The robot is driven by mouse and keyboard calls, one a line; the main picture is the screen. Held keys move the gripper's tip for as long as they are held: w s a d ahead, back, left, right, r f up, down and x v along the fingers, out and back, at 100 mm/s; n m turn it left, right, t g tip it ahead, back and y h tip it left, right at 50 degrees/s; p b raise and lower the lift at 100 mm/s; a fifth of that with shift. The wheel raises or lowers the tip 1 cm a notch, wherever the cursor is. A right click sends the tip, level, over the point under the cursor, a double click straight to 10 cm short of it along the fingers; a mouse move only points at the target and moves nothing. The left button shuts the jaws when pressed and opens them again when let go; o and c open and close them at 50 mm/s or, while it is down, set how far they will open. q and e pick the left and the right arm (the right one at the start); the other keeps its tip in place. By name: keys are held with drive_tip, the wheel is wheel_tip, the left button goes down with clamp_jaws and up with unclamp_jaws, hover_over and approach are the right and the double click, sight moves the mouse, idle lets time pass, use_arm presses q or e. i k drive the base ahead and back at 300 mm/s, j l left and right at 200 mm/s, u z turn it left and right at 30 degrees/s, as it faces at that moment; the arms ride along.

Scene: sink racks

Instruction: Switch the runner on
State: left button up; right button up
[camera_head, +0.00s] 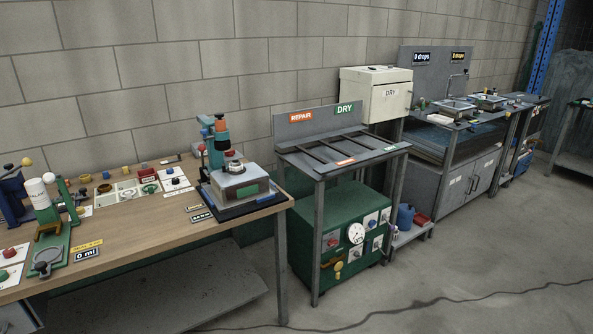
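No label reading "runner" is legible, so I cannot tell for certain which thing it is. A green machine (307,245) stands on the floor under the repair/dry rack. Its front has a round white dial (355,233), a red knob on a plate (332,240), a yellow fitting (338,267) and several small control plates at the right. Whether any switch is on or off is too small to tell. Neither of my grippers is in view.
A wooden bench (150,222) at left holds a teal press (215,145), a green stand (50,235) and small parts. The rack (345,150) has REPAIR and DRY signs. A cable (440,299) crosses otherwise open floor.

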sight(229, 153)
drive_tip(key=i+l+u, duration=0.2)
drive_tip(key=i+u, duration=0.15)
drive_tip(key=i, duration=0.2)
drive_tip(key=i+l+u, duration=0.3)
drive_tip(key=i, duration=0.2)
drive_tip(key=i+l+z, duration=0.2)
drive_tip(key=i+l, duration=0.45)
drive_tip(key=l, duration=0.15)
